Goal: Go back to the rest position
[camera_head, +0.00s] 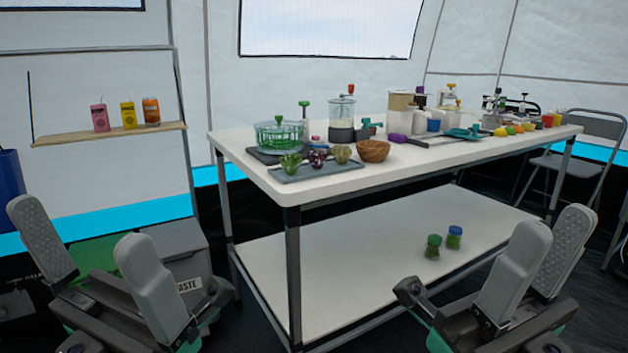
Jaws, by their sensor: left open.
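My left gripper (98,257) is at the lower left of the head view, its two grey fingers wide apart with nothing between them. It is in front of the grey waste bin and left of the table. My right gripper (545,250) is at the lower right, in front of the table's lower shelf. Its two fingers stand apart at the tips, and I see nothing held between them. Both grippers point upward and touch nothing that I can see.
A long white table (350,187) crosses the middle, loaded with a tray (318,168), a wooden bowl (374,151) and other kitchenware. Two jars stand on its lower shelf (350,255). A waste bin (182,250), a wall shelf (70,138) with drinks and a folding chair (590,160) are around it.

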